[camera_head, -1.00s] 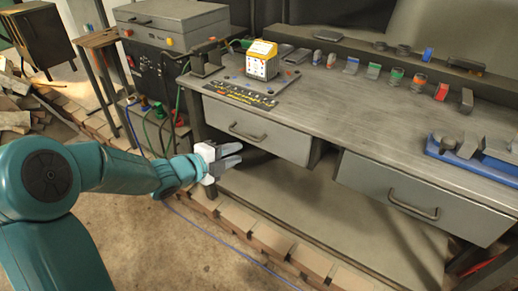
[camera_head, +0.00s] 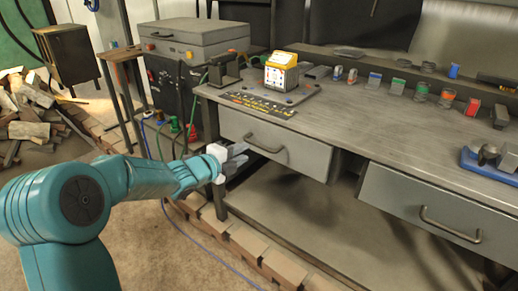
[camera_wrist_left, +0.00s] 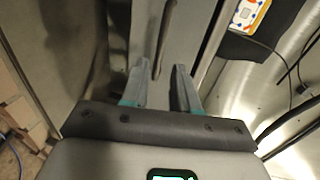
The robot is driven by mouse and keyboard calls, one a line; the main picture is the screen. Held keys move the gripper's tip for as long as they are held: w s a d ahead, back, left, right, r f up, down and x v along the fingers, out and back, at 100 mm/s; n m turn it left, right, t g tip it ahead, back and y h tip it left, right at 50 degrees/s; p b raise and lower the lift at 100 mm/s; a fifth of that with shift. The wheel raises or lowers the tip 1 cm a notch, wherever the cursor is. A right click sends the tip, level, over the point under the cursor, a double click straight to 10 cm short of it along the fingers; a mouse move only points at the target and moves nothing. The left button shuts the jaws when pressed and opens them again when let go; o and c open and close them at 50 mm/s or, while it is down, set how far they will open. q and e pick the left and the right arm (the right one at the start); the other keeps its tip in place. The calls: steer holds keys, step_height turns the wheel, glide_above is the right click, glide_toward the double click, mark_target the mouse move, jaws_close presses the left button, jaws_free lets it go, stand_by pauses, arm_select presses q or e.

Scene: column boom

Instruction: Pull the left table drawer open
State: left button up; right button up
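The left drawer (camera_head: 295,156) is a grey front under the workbench top, with a dark bar handle (camera_head: 264,146). I cannot tell whether it is slightly out. My left gripper (camera_head: 240,158) is just left of and below the handle in the head view, its fingers pointing toward the drawer. In the left wrist view the gripper's two fingers (camera_wrist_left: 161,88) are spread apart with nothing between them. The handle (camera_wrist_left: 166,40) shows beyond the fingertips, roughly in line with the gap and apart from them. My right gripper is not in view.
The right drawer (camera_head: 400,196) has its own handle. The workbench (camera_head: 375,125) bears a yellow-and-white box (camera_head: 281,74), several small coloured items and a blue tool (camera_head: 485,168). Bricks (camera_head: 245,243) line the floor below. A blue cable (camera_head: 205,240) lies on the floor.

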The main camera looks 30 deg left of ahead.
mark_target(259, 145)
arm_select(q)
steer(key=x, duration=0.8)
steer(key=shift+w+d, duration=0.15)
steer(key=shift+w, duration=0.15)
jaws_close()
